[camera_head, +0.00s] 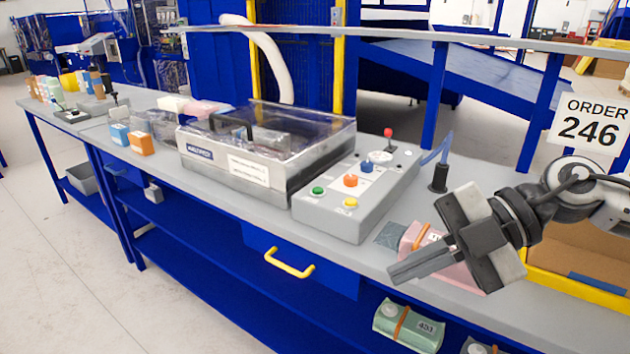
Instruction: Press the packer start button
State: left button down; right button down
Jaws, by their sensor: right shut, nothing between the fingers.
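The packer (290,186) is a metal box with a clear lid, standing on the grey bench left of centre. Its grey control box (335,222) joins its right side. On it are a green button (318,191), a yellow button (350,202), an orange button (351,180), a blue knob (366,166) and a red-tipped lever (388,135). I cannot read which one is the start button. My right gripper (396,275) is shut and empty, right of the control box and apart from it, its fingers pointing left over the bench's front. My left gripper is not in view.
A pink packet (416,238) lies partly hidden behind my right gripper. A dark holder with blue tools (438,178) stands behind it. A cardboard box (575,250) is at right. Small boxes and bottles line the bench's left. A yellow drawer handle (289,264) sticks out below.

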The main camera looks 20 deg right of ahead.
aim_at(317, 190)
jog(key=i, duration=1.4)
